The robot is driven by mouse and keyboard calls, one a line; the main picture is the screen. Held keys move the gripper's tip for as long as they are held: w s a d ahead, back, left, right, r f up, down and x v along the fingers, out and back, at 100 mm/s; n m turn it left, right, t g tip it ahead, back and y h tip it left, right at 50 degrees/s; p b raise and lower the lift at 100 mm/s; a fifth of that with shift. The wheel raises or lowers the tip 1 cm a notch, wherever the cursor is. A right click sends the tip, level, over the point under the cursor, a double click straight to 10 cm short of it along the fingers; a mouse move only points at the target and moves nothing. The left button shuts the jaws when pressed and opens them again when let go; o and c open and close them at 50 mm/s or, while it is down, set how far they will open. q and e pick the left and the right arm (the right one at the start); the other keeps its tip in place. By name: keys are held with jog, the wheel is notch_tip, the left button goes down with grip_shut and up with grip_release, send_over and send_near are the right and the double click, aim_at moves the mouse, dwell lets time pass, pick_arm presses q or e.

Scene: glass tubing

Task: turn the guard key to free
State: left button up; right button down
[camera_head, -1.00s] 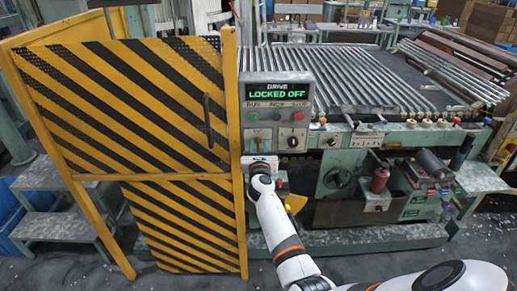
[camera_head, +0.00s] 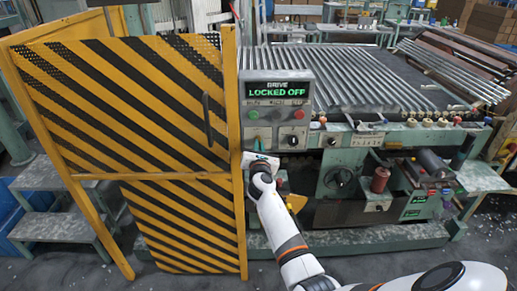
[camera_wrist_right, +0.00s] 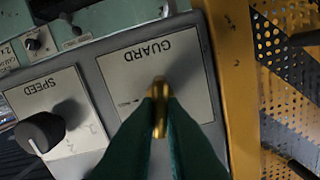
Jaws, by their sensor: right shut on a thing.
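The guard key (camera_wrist_right: 160,92) is brass and stands out from the pale GUARD plate (camera_wrist_right: 185,65) in the right wrist view. My right gripper (camera_wrist_right: 160,104) is shut on the key, its dark green fingers on both sides of it. In the head view the right gripper (camera_head: 259,146) is at the grey drive panel (camera_head: 280,98), left of the black speed knob, and its white body is tilted, lower on the right. Hand and fingers hide the key there. The panel's display (camera_head: 277,91) reads LOCKED OFF. My left gripper is not in view.
The black SPEED knob (camera_wrist_right: 40,132) is close beside the key. A yellow-and-black striped guard gate (camera_head: 130,100) with a dark handle (camera_head: 207,120) stands just left of the panel. A roller bed (camera_head: 350,75) lies behind. Grey floor is in front.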

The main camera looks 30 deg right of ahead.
jog(key=shift+s+d+f+m+b, duration=0.15)
jog(key=shift+m+b, duration=1.55)
jog(key=shift+m, duration=1.95)
jog(key=shift+w+a+f+m+b, duration=0.15)
jog(key=shift+m+b, duration=1.55)
jog(key=shift+m, duration=1.95)
jog(key=shift+s+d, duration=0.1)
jog(key=c, duration=1.5)
grip_release()
jog(key=b+v, duration=0.1)
jog(key=v, duration=1.1)
jog(key=shift+s+b, duration=0.1)
jog(key=shift+b, duration=0.2)
